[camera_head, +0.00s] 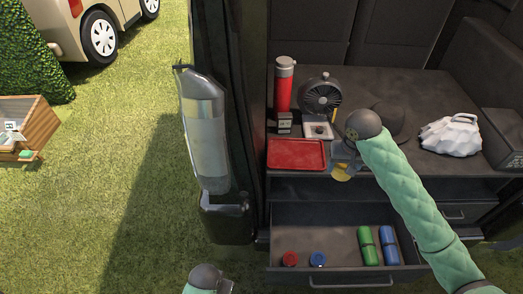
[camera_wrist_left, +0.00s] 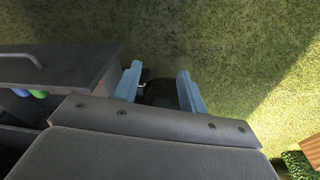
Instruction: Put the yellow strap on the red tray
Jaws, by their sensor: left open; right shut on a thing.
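In the head view, the red tray (camera_head: 297,154) lies at the front left of the dark counter and looks empty. My right gripper (camera_head: 343,160) is just right of the tray, over the counter's front edge. It is shut on the yellow strap (camera_head: 343,174), which shows below the fingers; my gripper hides part of it. My left gripper (camera_head: 226,286) is at the bottom edge of the head view. In the left wrist view its blue fingers (camera_wrist_left: 160,88) are apart, over grass, with nothing between them.
A red flask (camera_head: 284,86) and a fan (camera_head: 321,96) stand behind the tray. A white crumpled bag (camera_head: 450,135) lies at the right. Below, an open drawer (camera_head: 340,218) holds red, blue and green rolled items. A dark post borders the counter's left.

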